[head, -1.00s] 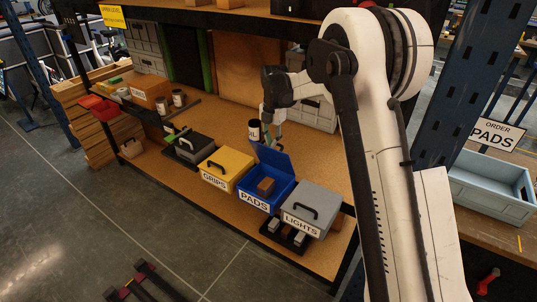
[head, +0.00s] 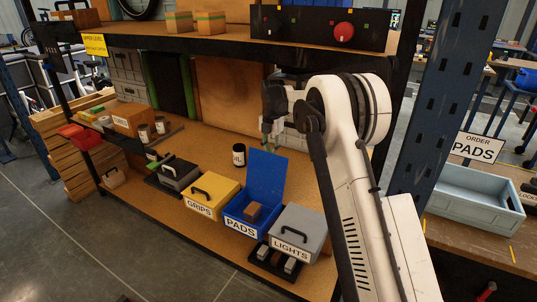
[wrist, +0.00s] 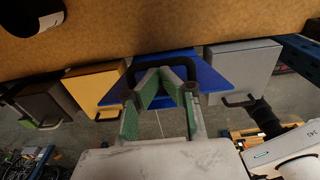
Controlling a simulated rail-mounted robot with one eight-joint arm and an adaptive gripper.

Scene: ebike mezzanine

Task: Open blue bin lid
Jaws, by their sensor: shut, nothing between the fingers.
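The blue bin (head: 243,226) labelled PADS sits on the workbench between the yellow and grey bins. Its blue lid (head: 265,178) stands raised at the rear edge, and a brown block (head: 252,211) shows inside. My gripper (head: 268,147) is at the lid's upper edge, on its far side; the lid hides part of the fingertips. In the wrist view, the gripper's green-padded fingers (wrist: 161,74) converge at their tips, shut and empty. They overlap the black handle (wrist: 188,68) on the blue lid (wrist: 213,79); I cannot tell whether they touch it.
The yellow GRIPS bin (head: 213,189) is left and the grey LIGHTS bin (head: 300,228) is right, both closed. A black labelled bottle (head: 239,155) stands left of my gripper. The upper shelf (head: 235,47) spans above. A pale blue ORDER PADS tray (head: 470,200) is far right.

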